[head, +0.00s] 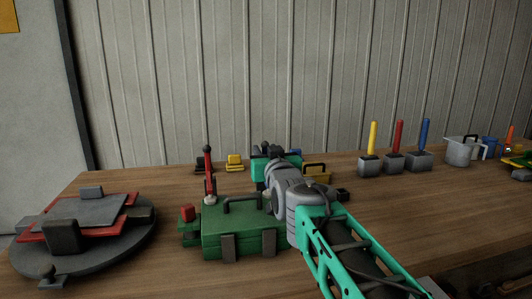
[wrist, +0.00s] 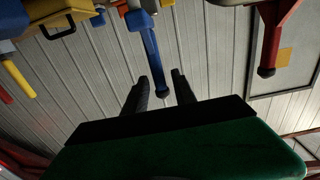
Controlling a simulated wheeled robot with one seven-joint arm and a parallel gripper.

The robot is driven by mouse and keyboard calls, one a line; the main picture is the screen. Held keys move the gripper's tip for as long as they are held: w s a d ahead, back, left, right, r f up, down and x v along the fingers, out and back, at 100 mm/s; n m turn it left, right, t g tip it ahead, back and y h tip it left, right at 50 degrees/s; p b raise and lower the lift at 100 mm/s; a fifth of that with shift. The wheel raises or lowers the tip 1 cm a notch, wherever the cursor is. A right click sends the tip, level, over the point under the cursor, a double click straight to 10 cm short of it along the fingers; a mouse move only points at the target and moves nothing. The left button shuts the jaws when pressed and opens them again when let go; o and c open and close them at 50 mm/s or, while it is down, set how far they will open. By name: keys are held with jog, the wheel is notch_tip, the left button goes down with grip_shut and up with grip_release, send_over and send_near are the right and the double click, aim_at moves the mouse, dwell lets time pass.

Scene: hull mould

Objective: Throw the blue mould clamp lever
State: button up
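In the wrist view the blue mould clamp lever (wrist: 150,45) is a blue bar ending in a dark round knob. The knob appears in the gap between the two dark fingers of my gripper (wrist: 160,76). The fingers stand apart, with a gap visible on each side of the knob; I cannot tell how deep the knob sits between them. In the head view my gripper's green hand (head: 268,165) is above the far side of the green mould (head: 240,232). Its fingers are hidden there, and only a small blue part (head: 296,152) shows behind it.
A red lever (head: 209,178) stands upright at the mould's left; a red lever (wrist: 284,32) also shows in the wrist view. A round dark stand (head: 120,240) is at left. Yellow, red and blue sticks in grey blocks (head: 393,160) and a grey jug (head: 459,152) stand right.

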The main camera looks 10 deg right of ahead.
jog(key=shift+o, duration=0.2)
jog(key=s, duration=0.8)
jog(key=shift+p, duration=0.4)
jog(key=shift+w, duration=0.1)
